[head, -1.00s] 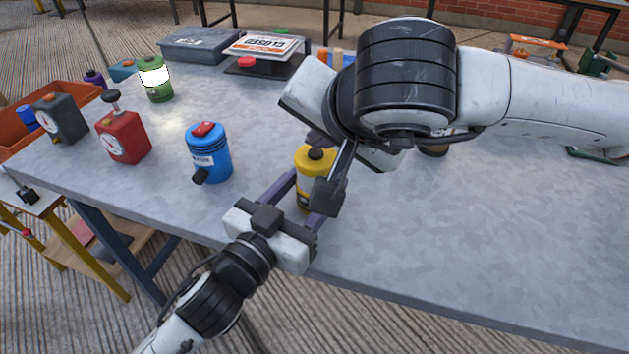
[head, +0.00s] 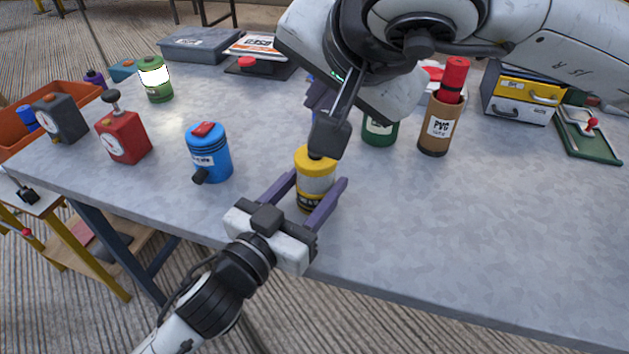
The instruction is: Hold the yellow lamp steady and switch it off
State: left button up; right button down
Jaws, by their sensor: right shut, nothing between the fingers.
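The yellow lamp (head: 316,182) stands upright near the table's front edge. Its middle band looks pale and dull, unlike the bright band of the green lamp. A dark knob on its top is mostly hidden by my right gripper. My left gripper (head: 312,194) comes from the front edge, with its purple fingers on either side of the lamp's lower body, shut on it. My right gripper (head: 328,138) is shut and empty, pointing down with its dark fingertips at or just above the lamp's top. I cannot tell whether they touch the knob.
A blue canister (head: 208,153), a red gauge box (head: 123,136) and a lit green lamp (head: 155,79) stand to the left. A dark green can (head: 379,131) and a brown holder (head: 440,128) stand behind right. The front right of the table (head: 480,240) is clear.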

jog(key=shift+r, duration=0.3)
pick_arm(q)
jog(key=o, duration=1.4)
